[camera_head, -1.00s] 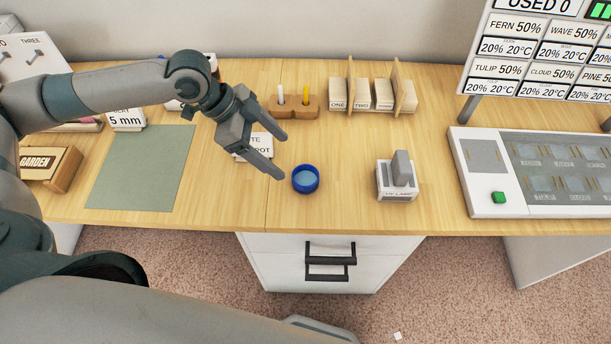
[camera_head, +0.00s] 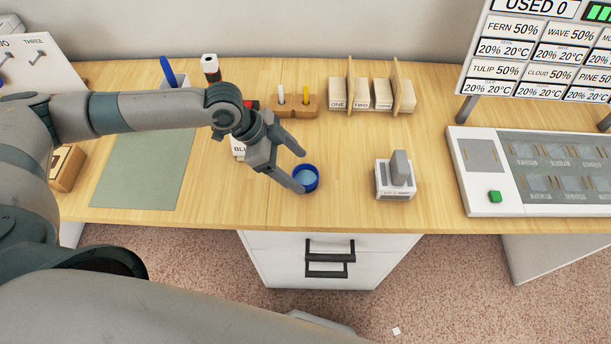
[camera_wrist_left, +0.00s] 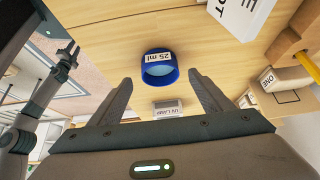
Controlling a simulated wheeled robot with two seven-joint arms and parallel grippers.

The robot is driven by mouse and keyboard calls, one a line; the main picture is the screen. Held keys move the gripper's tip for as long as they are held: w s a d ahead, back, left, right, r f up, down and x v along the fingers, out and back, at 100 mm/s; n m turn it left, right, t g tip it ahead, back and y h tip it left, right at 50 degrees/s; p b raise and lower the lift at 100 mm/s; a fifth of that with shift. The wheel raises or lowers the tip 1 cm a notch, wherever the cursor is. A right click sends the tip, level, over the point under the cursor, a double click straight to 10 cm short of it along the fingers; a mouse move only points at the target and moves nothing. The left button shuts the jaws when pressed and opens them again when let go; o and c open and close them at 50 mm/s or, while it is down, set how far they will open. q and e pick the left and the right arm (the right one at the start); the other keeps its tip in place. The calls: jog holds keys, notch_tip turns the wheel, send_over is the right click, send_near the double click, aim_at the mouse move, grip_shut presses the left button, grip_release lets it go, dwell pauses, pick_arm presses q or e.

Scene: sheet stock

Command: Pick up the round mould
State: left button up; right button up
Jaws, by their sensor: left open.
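The round mould (camera_head: 309,185) is a small dark-blue ring with a pale blue inside, standing on the wooden desk near its front edge. In the left wrist view the mould (camera_wrist_left: 160,68) carries a white "25 ml" label and sits just beyond and between the fingertips. My left gripper (camera_head: 301,171) is open and empty, its fingers right at the mould's left side in the head view. The left wrist view also shows the open fingers (camera_wrist_left: 160,80). Whether a finger touches the mould I cannot tell.
A UV lamp block (camera_head: 395,178) stands right of the mould. A white labelled block (camera_head: 238,148) is partly hidden behind my left gripper. A wooden pen holder (camera_head: 292,107) and wooden racks (camera_head: 350,95) stand behind. A green mat (camera_head: 150,170) lies left. A control panel (camera_head: 480,190) is at right.

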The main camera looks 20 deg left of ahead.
aim_at(305, 174)
pick_arm(q)
jog(key=shift+p+x, duration=0.75)
jog(key=shift+x, duration=1.5)
jog(key=shift+c, duration=0.6)
jog(key=c, duration=1)
